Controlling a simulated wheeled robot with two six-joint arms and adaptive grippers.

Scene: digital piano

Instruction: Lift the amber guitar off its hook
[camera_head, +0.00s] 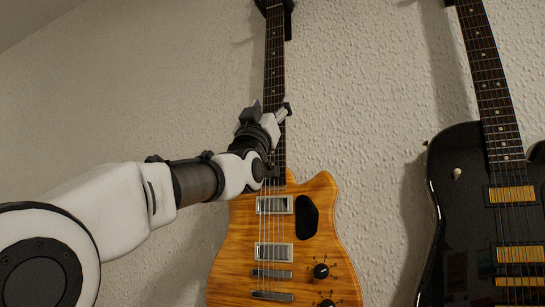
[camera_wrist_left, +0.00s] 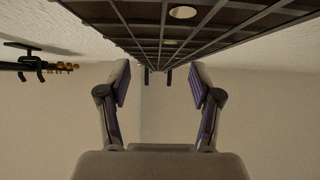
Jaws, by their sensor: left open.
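The amber guitar (camera_head: 316,253) hangs against the wall, its dark neck (camera_head: 274,60) running up to a black hook (camera_head: 287,5) at the top edge. My left gripper (camera_head: 280,110) is at the neck, a little above the body. In the left wrist view the left gripper (camera_wrist_left: 158,85) has its two fingers spread apart, with nothing clasped between them. The fretboard (camera_wrist_left: 175,30) passes close along the top of that view. In the left wrist view I cannot tell whether the fingers touch the neck. My right gripper is in neither view.
A black guitar (camera_head: 465,210) hangs to the right of the amber one. In the left wrist view, another hook and a headstock with gold tuners (camera_wrist_left: 55,67) show at the left. The textured wall (camera_head: 150,70) is bare left of the amber guitar.

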